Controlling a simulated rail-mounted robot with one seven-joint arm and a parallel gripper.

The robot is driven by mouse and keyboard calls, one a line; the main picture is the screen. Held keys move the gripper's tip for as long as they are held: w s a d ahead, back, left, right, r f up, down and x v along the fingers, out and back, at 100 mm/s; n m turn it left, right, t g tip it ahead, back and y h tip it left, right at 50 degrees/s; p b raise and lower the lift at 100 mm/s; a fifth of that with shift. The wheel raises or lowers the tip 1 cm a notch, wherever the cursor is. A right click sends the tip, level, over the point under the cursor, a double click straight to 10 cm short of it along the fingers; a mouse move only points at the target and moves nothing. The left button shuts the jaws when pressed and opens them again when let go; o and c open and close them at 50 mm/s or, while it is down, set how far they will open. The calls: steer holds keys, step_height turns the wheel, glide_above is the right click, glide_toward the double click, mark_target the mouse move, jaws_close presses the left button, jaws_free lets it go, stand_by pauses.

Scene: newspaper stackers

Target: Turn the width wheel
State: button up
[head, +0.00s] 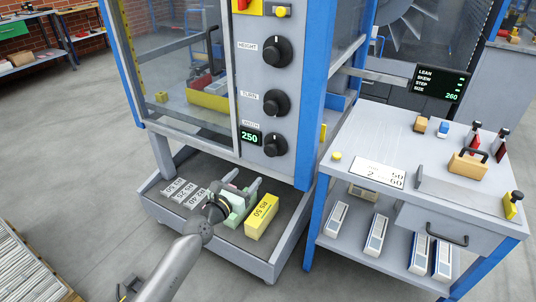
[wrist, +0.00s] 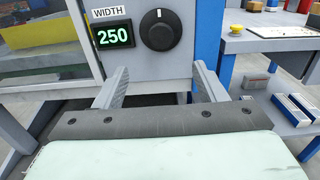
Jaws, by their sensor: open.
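The width wheel (head: 275,146) is the lowest of three black knobs on the grey machine panel. It also shows in the wrist view (wrist: 160,31), upper middle, with its white mark pointing up. Beside it, the green display (head: 250,138) reads 250 under the label WIDTH; it also shows in the wrist view (wrist: 114,35). My gripper (head: 244,178) is below and to the left of the wheel in the head view, apart from it. In the wrist view, my two grey fingers (wrist: 158,80) are spread wide and empty, pointing toward the panel below the wheel.
Two knobs labelled HEIGHT (head: 277,51) and TURN (head: 275,103) sit above. A yellow block (head: 262,216) and printed plates lie on the low tray below. A grey table (head: 380,130) with a card and small tools stands at right. A small screen (head: 438,84) reads SIZE 260.

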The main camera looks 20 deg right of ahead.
mark_target(269, 152)
steer(key=p+x, duration=0.2)
steer(key=x, duration=1.2)
steer(key=shift+w+d+f, duration=0.1)
steer(key=shift+w+d, duration=0.1)
steer(key=shift+d, duration=0.15)
steer(key=c, duration=1)
